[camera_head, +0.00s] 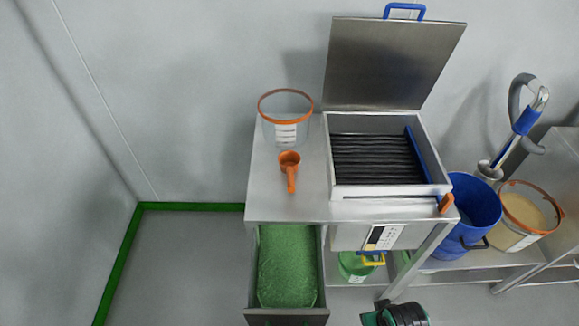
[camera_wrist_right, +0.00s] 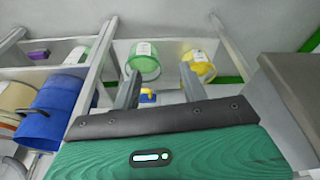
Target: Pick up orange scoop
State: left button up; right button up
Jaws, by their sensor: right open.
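The orange scoop (camera_head: 289,171) lies on the left part of the steel bench top (camera_head: 263,196), its bowl toward the back and its handle toward the front edge. In the right wrist view, the two fingers of my right gripper (camera_wrist_right: 160,86) stand apart with nothing held between them. Part of the right gripper's green and black body shows at the bottom of the head view, low in front of the bench and well away from the scoop. The scoop is not visible in the right wrist view. My left gripper is in neither view.
A clear tub with an orange rim (camera_head: 285,134) stands behind the scoop. An open-lidded steel box (camera_head: 422,148) stands to its right. An open drawer with a green tray (camera_head: 287,265) juts out below. A blue bucket (camera_head: 468,213) stands at the right.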

jog(key=w+a+r+m+t+y, duration=0.1)
jog(key=w+a+r, duration=0.15)
jog(key=r, duration=0.25)
jog(key=w+a+r+m+t+y, duration=0.1)
jog(key=a+r+m+t+y, duration=0.15)
jog(key=r, duration=0.35)
jog(key=w+a+r+m+t+y, duration=0.3)
jog(key=w+a+r+m+y, duration=0.15)
jog(key=w+a, duration=0.3)
jog(key=m+t+y+p, duration=0.1)
jog(key=m+t, duration=0.4)
jog(key=m, duration=0.8)
send_near(290, 173)
jog(key=a, duration=0.3)
jog(key=shift+s+r, duration=0.35)
jog(key=shift+r, duration=0.05)
jog(key=shift+p+x, duration=0.3)
jog(key=shift+x, duration=0.5)
jog(key=shift+p+x, duration=0.45)
jog(key=shift+x, duration=1.9)
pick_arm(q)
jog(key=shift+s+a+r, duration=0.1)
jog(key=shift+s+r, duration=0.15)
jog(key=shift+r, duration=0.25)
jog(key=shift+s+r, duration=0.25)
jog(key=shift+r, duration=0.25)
pick_arm(e)
jog(key=shift+d+r, duration=0.1)
jog(key=shift+c, duration=0.2)
